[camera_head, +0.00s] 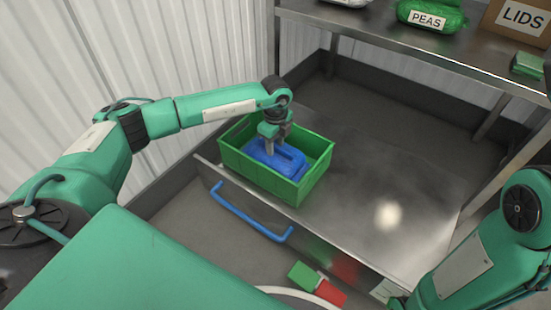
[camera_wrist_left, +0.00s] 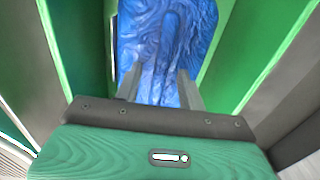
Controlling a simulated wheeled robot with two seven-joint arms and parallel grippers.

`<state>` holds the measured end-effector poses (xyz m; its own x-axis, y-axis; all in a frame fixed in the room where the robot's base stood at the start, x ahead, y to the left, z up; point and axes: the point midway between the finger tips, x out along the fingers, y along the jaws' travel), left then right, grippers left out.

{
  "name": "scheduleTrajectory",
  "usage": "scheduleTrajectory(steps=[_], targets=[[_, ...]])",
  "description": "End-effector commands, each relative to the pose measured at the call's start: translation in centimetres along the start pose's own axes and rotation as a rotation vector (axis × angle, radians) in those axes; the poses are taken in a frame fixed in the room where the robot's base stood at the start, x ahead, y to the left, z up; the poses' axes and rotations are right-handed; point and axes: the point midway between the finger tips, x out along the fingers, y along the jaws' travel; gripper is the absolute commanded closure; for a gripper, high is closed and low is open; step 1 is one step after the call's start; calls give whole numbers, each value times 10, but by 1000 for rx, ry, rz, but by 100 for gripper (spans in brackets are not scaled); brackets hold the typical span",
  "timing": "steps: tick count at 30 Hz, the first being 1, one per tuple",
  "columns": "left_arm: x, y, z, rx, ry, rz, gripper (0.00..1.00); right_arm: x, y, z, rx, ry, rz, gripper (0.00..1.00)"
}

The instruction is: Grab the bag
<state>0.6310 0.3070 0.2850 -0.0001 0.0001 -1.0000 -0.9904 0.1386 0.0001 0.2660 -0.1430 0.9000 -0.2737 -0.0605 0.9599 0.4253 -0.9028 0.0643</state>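A blue bag (camera_head: 289,166) lies inside a green crate (camera_head: 313,183) on the metal table. My left gripper (camera_head: 277,148) points down into the crate, right over the bag. In the left wrist view the bag (camera_wrist_left: 150,45) fills the space ahead of and between the two fingers (camera_wrist_left: 160,80). The fingers stand apart, with a raised fold of the bag between them. I cannot tell whether they touch it. The crate's green walls (camera_wrist_left: 262,45) show on both sides. My right arm shows at the lower right, but its gripper is not in view.
A blue handle (camera_head: 250,214) runs along the front below the table edge. The table (camera_head: 365,180) right of the crate is bare. A shelf (camera_head: 400,55) behind holds a green PEAS bag (camera_head: 432,15) and a LIDS box (camera_head: 518,20). A corrugated wall stands at the left.

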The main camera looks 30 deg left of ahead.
Motion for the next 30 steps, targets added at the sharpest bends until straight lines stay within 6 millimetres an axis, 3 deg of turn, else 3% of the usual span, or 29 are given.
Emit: scheduleTrajectory(steps=[19, 25, 30], targets=[[5, 0, 0, 1, 0, 0, 60, 6, 1, 1, 0, 2, 1, 100], [5, 0, 0, 0, 0, 0, 97, 5, 1, 1, 0, 1, 2, 100], [6, 0, 0, 0, 0, 0, 100, 5, 1, 2, -1, 0, 2, 100]])
